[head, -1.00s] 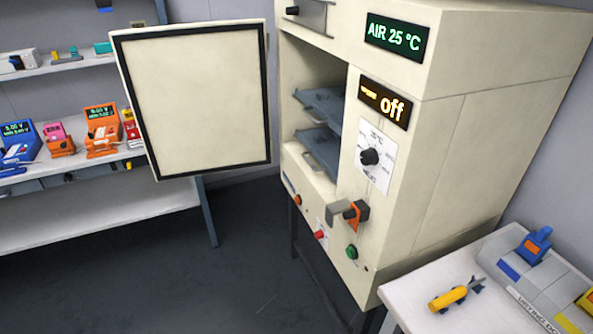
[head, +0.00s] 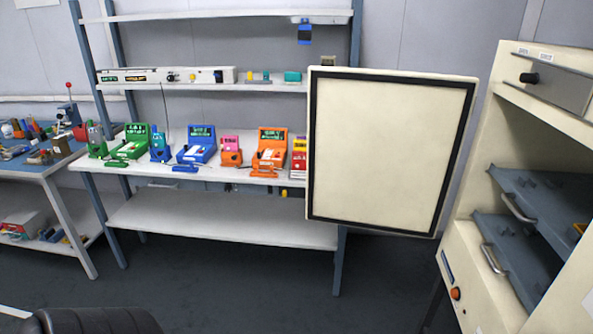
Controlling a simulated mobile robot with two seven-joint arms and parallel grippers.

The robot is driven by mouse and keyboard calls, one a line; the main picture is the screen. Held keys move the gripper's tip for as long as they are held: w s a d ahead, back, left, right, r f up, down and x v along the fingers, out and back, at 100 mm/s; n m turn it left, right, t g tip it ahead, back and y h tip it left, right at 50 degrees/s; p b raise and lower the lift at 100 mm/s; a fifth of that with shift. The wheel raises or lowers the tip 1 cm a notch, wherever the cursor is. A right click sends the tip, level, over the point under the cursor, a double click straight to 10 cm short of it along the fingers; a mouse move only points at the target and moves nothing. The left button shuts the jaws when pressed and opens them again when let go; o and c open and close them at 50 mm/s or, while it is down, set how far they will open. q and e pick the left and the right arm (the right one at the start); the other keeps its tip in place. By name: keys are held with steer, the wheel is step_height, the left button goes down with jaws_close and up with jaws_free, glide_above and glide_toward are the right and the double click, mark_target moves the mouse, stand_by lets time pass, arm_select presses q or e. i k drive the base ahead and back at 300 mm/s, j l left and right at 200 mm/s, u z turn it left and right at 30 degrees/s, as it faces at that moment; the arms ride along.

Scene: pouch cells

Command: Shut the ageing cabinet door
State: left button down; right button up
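The ageing cabinet (head: 487,273) stands at the right edge of the head view, cut off by the frame. Its door (head: 388,150), a cream panel with a dark seal around its inner face, is swung wide open to the left of the opening. Inside the opening two grey-blue trays show, an upper one (head: 550,200) and a lower one (head: 515,258), each with a metal handle. Neither of my grippers can be made out in the head view.
A shelf rack (head: 215,223) with several coloured instruments stands behind and left of the door. A blue-topped bench (head: 40,165) is at the far left. Dark floor (head: 250,290) lies clear in front. A black rounded thing (head: 95,320) shows at the bottom left.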

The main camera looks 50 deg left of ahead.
mark_target(384, 147)
steer(key=i+j, duration=0.15)
steer(key=j, duration=0.2)
steer(key=i+j, duration=0.15)
steer(key=j, duration=0.25)
steer(key=i+j+u, duration=0.1)
steer(key=j, duration=0.25)
steer(key=i+j, duration=0.2)
steer(key=j, duration=0.15)
steer(key=i+j, duration=0.15)
steer(key=j, duration=0.25)
